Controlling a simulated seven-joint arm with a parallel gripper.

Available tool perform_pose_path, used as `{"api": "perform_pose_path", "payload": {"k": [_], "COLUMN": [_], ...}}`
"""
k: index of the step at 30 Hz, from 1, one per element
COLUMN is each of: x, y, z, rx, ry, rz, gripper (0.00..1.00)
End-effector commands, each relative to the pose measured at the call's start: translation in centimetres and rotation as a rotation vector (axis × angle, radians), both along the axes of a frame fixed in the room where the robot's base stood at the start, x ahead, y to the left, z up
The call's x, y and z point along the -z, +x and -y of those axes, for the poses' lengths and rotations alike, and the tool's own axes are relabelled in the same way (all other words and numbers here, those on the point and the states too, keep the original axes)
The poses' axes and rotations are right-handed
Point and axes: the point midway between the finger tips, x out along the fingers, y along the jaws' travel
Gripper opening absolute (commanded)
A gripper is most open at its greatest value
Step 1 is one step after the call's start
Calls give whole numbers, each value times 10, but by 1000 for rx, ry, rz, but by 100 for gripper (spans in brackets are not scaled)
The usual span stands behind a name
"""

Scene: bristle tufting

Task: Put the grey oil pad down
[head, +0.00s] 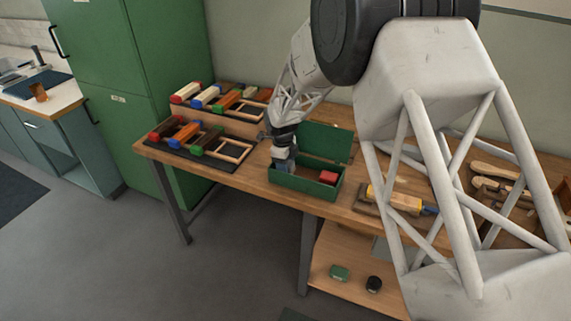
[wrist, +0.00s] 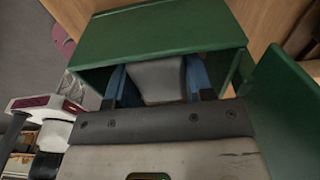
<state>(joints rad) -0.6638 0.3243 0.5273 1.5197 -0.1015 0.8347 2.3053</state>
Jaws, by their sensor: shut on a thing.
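My gripper (head: 284,163) reaches down into the left part of the open green box (head: 304,191) on the workbench. In the wrist view its two blue fingers are shut on the grey oil pad (wrist: 157,80), which sits between them. In the head view the fingers and the box wall mostly hide the pad.
A red block (head: 328,177) lies in the right part of the box. The box lid (head: 327,141) stands open at the back. Trays with coloured blocks (head: 199,135) are to the left. Bare bench shows left of the box.

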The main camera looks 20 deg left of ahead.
Motion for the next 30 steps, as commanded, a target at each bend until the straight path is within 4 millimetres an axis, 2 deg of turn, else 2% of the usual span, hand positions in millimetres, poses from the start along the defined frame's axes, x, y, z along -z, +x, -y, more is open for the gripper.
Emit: {"api": "perform_pose_path", "payload": {"k": [3, 4, 8, 21, 26, 30], "x": [3, 2, 2, -2, -13, -31], "y": [0, 0, 0, 0, 0, 0], "z": [0, 0, 0, 0, -2, -3], "rx": [0, 0, 0, 0, 0, 0], "ry": [0, 0, 0, 0, 1, 2], "rz": [0, 0, 0, 0, 1, 2], "gripper": [21, 53, 73, 74, 74, 74]}}
